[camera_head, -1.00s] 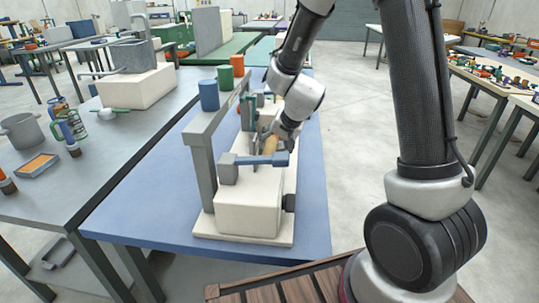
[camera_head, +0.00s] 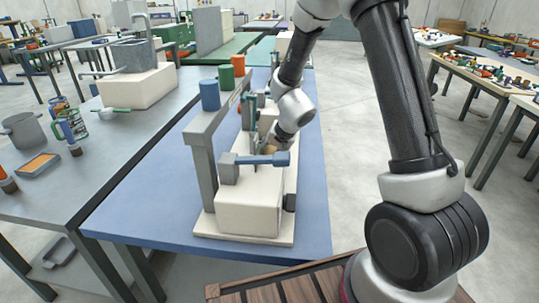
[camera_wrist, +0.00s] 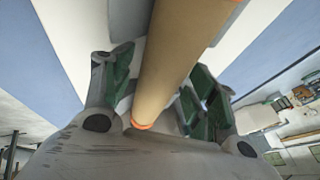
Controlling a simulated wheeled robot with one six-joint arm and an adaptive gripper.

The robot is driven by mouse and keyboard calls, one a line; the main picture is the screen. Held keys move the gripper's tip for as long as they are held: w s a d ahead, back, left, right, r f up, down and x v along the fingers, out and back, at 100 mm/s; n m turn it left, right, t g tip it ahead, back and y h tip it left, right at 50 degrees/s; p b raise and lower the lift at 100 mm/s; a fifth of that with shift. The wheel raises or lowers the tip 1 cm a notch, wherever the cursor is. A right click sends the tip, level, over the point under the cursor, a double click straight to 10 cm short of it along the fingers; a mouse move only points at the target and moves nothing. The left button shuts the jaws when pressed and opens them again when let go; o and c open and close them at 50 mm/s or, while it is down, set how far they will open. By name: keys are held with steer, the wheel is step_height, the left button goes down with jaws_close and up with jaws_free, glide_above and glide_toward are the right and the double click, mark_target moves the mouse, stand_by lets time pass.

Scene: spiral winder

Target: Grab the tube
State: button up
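The tube (camera_wrist: 175,55) is tan with an orange ring at its near end. In the wrist view it runs from the top edge down between the two green-padded fingers of my gripper (camera_wrist: 160,95). A gap shows between the pads and the tube, so the gripper looks open around it. In the head view my gripper (camera_head: 279,137) is at the right side of the winder (camera_head: 249,205), beside its upper parts. Only a small tan bit of the tube (camera_head: 270,149) shows there; the rest is hidden by the gripper and the winder.
The winder has a grey upright frame (camera_head: 203,165) and a blue-grey bar (camera_head: 258,160) across its front. Blue, green and orange cylinders (camera_head: 224,78) stand on top of the frame. The blue table (camera_head: 315,215) is clear to the right. A grey bench (camera_head: 95,170) stands at the left.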

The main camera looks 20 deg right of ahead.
steer(key=c, duration=0.7)
steer(key=shift+r, duration=0.2)
steer(key=shift+c, duration=0.2)
